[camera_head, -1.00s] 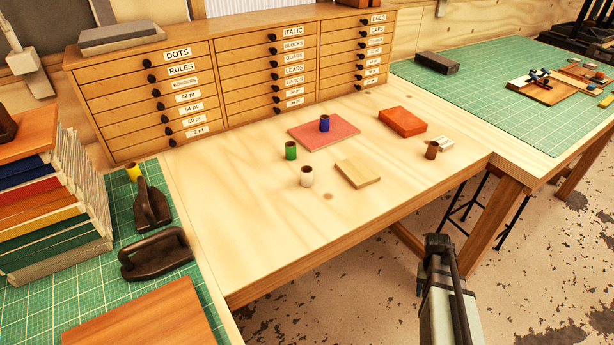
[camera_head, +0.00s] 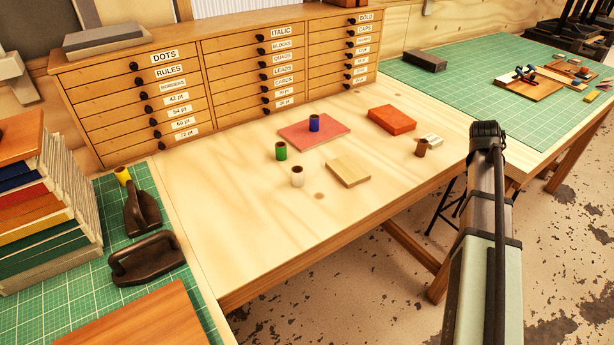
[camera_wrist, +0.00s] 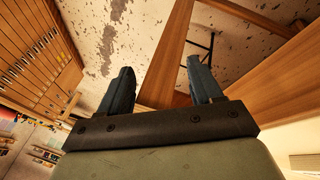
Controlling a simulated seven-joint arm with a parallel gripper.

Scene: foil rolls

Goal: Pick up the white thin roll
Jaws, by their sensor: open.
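The white thin roll (camera_head: 297,176) stands upright on the pale wooden table, in front of the green roll and left of a flat wood block. My gripper (camera_wrist: 158,88) is open and empty in the wrist view, its two dark fingers spread with floor and table edge behind them. In the head view my arm rises at the right, its end beside the table's front right edge, well right of the white roll. The fingers are hidden there. The white roll cannot be made out in the wrist view.
Near the white roll stand a green roll (camera_head: 281,151), a blue roll (camera_head: 314,123) on a pink board (camera_head: 338,138), and a wood block (camera_head: 348,171). A brown roll (camera_head: 421,148) and an orange block (camera_head: 392,120) are further right. The table's front left is clear.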

